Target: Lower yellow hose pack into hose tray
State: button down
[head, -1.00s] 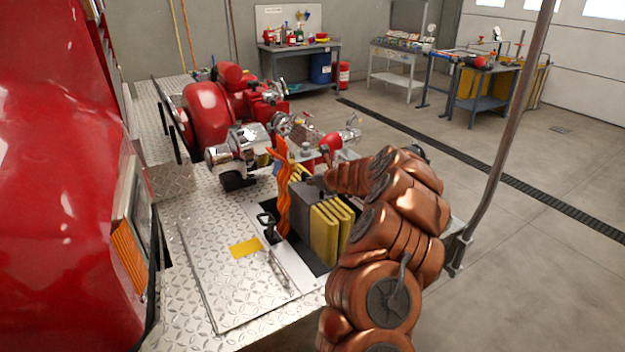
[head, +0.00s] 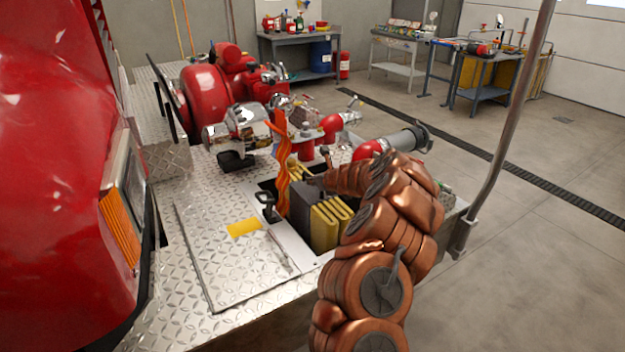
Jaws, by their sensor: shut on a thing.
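The yellow hose pack (head: 326,226) is a folded yellow bundle with a dark grey band (head: 304,207) around its middle. It is upright in the dark opening of the hose tray, whose pale rim (head: 290,245) shows at the near left. Its top stands above the rim; its lower part and the tray floor are hidden. My gripper (head: 312,181) is at the top of the pack, shut on it, with its fingers partly hidden. My copper-coloured arm covers the right side of the tray.
An orange strap (head: 283,170) hangs at the tray's left edge near a black handle (head: 266,203). Red and chrome pump parts (head: 238,125) stand behind. A grey pole (head: 508,130) rises at the right.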

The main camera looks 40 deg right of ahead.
aim_at(314, 191)
jog(key=shift+f+b, duration=5.25)
jog(key=shift+f, duration=2.4)
jog(key=shift+f+b, duration=0.4)
jog(key=shift+f, duration=0.2)
jog(key=c, duration=1.1)
grip_release()
jog(key=shift+o, duration=0.3)
jog(key=shift+f, duration=0.1)
jog(key=o, duration=0.4)
notch_tip(314, 191, up, 12)
jog(key=p, duration=1)
